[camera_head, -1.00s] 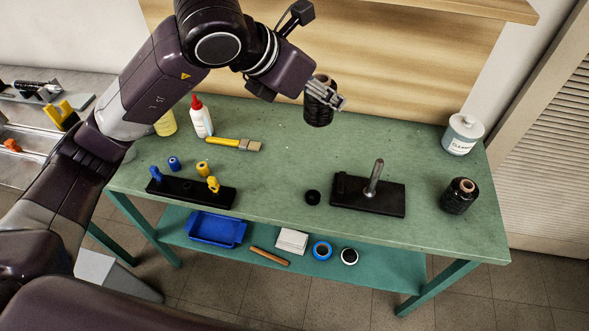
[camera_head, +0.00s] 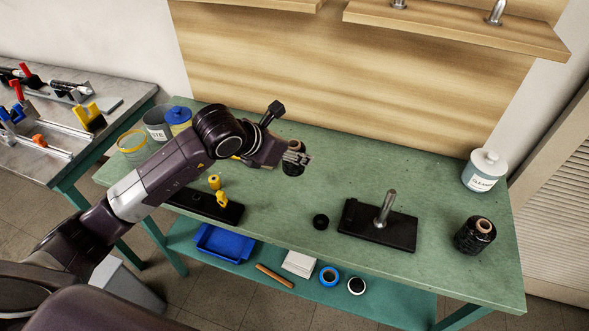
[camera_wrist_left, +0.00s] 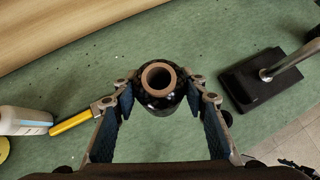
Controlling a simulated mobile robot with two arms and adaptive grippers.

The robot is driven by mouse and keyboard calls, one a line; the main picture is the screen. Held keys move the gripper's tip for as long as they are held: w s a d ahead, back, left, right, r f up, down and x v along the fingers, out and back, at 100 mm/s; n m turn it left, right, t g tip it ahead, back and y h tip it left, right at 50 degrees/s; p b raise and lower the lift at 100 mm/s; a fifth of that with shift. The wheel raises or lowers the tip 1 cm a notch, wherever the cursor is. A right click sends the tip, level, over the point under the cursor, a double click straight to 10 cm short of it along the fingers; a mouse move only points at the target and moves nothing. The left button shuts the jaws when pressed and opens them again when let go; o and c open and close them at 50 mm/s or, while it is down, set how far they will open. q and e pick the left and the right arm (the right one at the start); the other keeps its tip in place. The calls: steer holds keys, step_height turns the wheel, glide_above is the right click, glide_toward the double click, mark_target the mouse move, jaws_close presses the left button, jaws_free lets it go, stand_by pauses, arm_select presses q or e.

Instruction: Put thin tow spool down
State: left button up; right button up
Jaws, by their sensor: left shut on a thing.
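My left gripper (camera_head: 297,157) is shut on a small black tow spool (camera_head: 292,168) with a tan core, near the back middle of the green table (camera_head: 420,180). In the left wrist view the spool (camera_wrist_left: 159,104) stands between the two fingers, its open core facing the camera. Whether its base touches the table cannot be told. A second, thicker black spool (camera_head: 475,236) stands upright at the table's right end. My right gripper is not in view.
A black stand with a metal spindle (camera_head: 385,208) and a small black cap (camera_head: 320,221) lie to the right. A white-lidded jar (camera_head: 484,171) is at the back right. A wooden shelf with metal pegs (camera_head: 455,32) hangs above. Green surface is free behind the stand.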

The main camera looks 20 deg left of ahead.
arm_select(q)
step_height(320, 180, down, 7)
steer(key=shift+r+p, duration=0.2)
steer(key=shift+p, duration=0.25)
steer(key=shift+f, duration=0.35)
steer(key=shift+f, duration=0.1)
steer(key=o, duration=0.8)
steer(key=shift+f, duration=0.1)
steer(key=o, duration=0.4)
